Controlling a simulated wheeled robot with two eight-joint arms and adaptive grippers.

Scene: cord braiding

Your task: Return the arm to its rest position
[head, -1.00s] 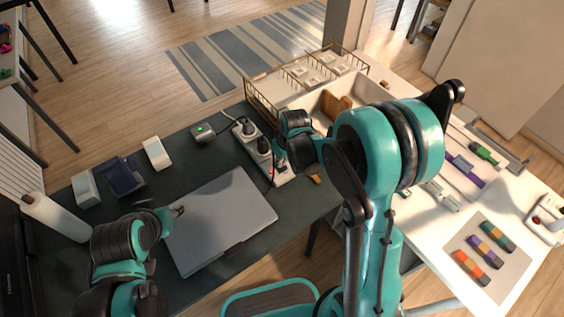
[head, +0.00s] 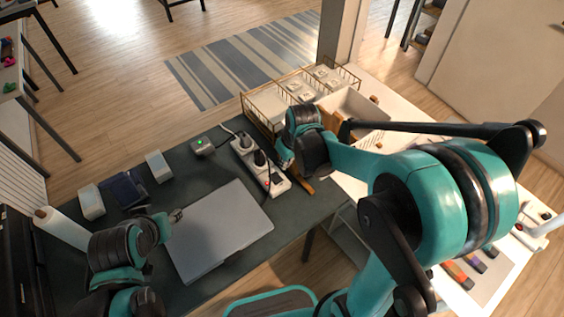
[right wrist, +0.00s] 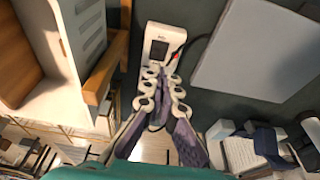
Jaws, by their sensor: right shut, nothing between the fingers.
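My right gripper (head: 284,160) is beside the white power strip (head: 276,184) on the dark desk. In the right wrist view, its fingers (right wrist: 163,72) are shut together with nothing between them. The power strip (right wrist: 160,35) shows behind the fingertips there; I cannot tell how far apart they are. Black plugs and a small red light show on the strip. My left gripper (head: 176,215) is small in the head view, at the left edge of the closed grey laptop (head: 222,230). I cannot tell whether its fingers are open.
A white bottle (head: 62,228), small white boxes (head: 159,166) and a dark blue tray (head: 124,190) stand at the desk's left. A small device with a green light (head: 202,146) sits at the back. A wire rack (head: 262,112) and light bin (head: 352,103) are beyond my right gripper.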

